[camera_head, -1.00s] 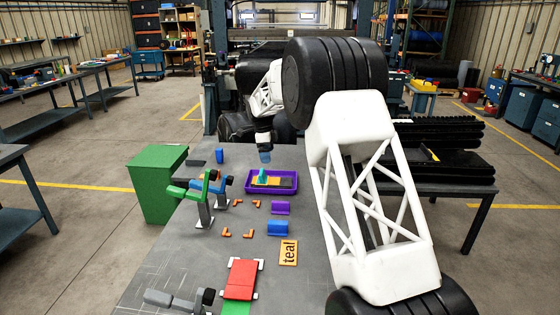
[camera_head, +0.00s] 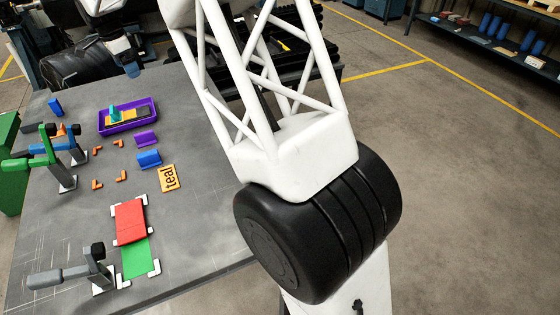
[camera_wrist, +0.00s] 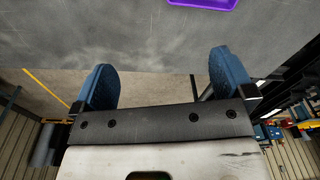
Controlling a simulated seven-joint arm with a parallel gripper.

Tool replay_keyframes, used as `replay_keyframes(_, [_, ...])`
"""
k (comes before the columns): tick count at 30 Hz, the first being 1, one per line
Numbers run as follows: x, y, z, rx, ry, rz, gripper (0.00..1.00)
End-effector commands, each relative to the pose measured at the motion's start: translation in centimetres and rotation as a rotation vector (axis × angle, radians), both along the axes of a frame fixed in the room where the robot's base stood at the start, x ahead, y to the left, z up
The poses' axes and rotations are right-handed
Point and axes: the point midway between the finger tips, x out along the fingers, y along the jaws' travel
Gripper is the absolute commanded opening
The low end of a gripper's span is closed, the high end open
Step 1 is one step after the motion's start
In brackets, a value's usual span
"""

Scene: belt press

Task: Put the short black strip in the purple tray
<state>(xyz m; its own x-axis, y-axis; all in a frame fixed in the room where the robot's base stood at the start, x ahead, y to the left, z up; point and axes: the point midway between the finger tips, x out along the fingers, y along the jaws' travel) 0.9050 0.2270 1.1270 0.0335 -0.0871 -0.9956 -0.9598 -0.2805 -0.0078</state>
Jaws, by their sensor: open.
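The purple tray (camera_head: 108,128) stands on the grey table toward the back in the head view. In it lie a yellow-orange piece (camera_head: 120,118), an upright teal piece (camera_head: 114,113) and a dark flat piece (camera_head: 142,113) at its right end. The dark piece looks like a black strip, but its length is hard to judge. My gripper (camera_head: 132,69) is above and behind the tray, apart from it. In the wrist view its two blue fingers are wide apart with nothing between them (camera_wrist: 163,76). The tray's edge (camera_wrist: 203,3) shows at the top there.
Toggle clamps (camera_head: 62,165) stand at left. Red (camera_head: 130,220) and green (camera_head: 135,258) sheets lie nearer.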

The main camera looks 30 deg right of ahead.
Motion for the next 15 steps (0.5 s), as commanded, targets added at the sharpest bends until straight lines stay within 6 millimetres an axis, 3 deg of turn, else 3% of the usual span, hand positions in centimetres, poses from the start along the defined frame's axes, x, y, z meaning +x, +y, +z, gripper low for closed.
replay_keyframes(3, [-2.7, -2.0, 1.9, 0.004, -0.006, 0.063, 1.0])
replay_keyframes(15, [-12.0, -8.0, 6.4, 0.013, -0.021, 0.282, 1.0])
